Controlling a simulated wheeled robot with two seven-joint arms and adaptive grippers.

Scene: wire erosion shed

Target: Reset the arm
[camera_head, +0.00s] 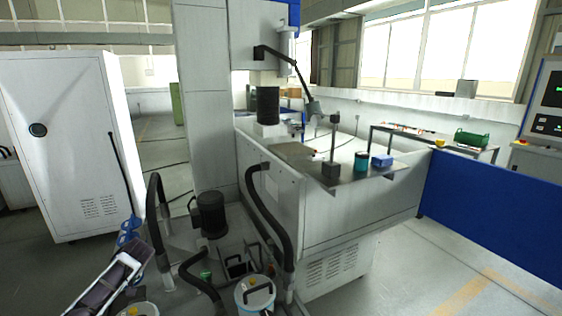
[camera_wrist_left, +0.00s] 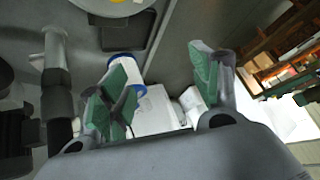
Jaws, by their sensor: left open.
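My left gripper (camera_wrist_left: 157,78) shows in the left wrist view with its two green-padded fingers spread wide apart. Nothing is held between them. A white and blue round part (camera_wrist_left: 125,70) shows behind the left finger, partly hidden by it; I cannot tell whether they touch. My right gripper is in neither view.
A large machine with a grey-white tank (camera_head: 335,220) stands in the middle. Black hoses (camera_head: 268,215), a dark motor (camera_head: 210,214) and a white drum (camera_head: 256,294) crowd its near left side. A white cabinet (camera_head: 62,140) stands left. A blue panel (camera_head: 490,215) stands right; floor before it is clear.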

